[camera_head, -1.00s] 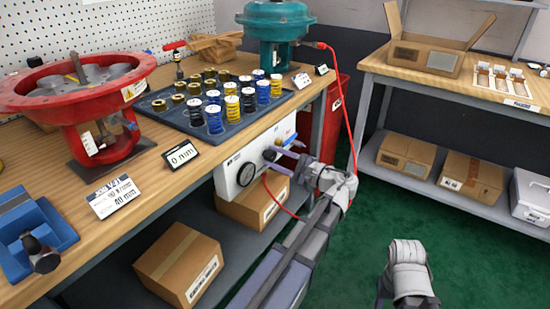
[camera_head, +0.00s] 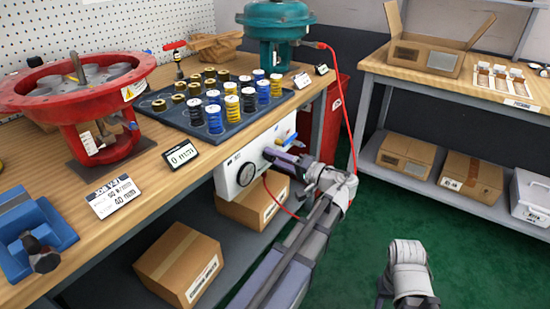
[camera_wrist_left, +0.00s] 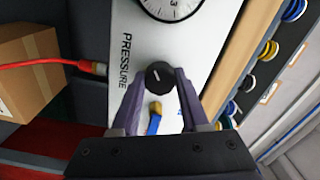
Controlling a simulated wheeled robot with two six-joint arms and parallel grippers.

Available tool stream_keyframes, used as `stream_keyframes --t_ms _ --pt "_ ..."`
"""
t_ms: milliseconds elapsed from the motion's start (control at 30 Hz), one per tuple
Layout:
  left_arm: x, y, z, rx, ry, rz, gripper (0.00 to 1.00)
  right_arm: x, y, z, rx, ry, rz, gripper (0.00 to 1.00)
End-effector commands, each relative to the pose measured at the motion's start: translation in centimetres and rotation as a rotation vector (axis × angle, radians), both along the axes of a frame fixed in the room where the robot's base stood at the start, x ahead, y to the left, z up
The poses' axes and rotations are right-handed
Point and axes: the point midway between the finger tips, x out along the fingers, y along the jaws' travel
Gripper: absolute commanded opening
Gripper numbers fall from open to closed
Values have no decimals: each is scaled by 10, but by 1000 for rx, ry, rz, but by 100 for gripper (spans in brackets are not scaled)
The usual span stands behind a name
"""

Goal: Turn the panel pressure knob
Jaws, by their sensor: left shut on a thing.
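The white panel (camera_head: 228,178) is fixed under the front edge of the workbench. Its black pressure knob (camera_wrist_left: 159,76), with a white pointer line, shows in the left wrist view beside the word PRESSURE. My left gripper (camera_head: 270,154) reaches the panel, and in the left wrist view its two purple-grey fingers (camera_wrist_left: 160,80) are shut on the knob, one on each side. In the head view the fingers hide the knob. A round gauge (camera_head: 246,174) sits on the panel near the knob. My right gripper is out of view.
A blue-handled brass valve (camera_wrist_left: 155,118) sits close to the knob on the panel. A red hose (camera_wrist_left: 45,65) runs to the panel's side. A cardboard box (camera_head: 252,205) stands on the shelf below. The green floor (camera_head: 355,240) is clear.

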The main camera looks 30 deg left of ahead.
Motion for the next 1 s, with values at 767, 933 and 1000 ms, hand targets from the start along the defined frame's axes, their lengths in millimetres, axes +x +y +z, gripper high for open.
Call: stream_keyframes --t_ms 767,933,1000 --pt "-1 -1 -2 -60 -706 2 0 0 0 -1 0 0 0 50" --pt "-1 -1 -2 -68 -816 2 0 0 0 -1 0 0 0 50" --pt "-1 -1 -2 -71 -853 2 0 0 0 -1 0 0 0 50"
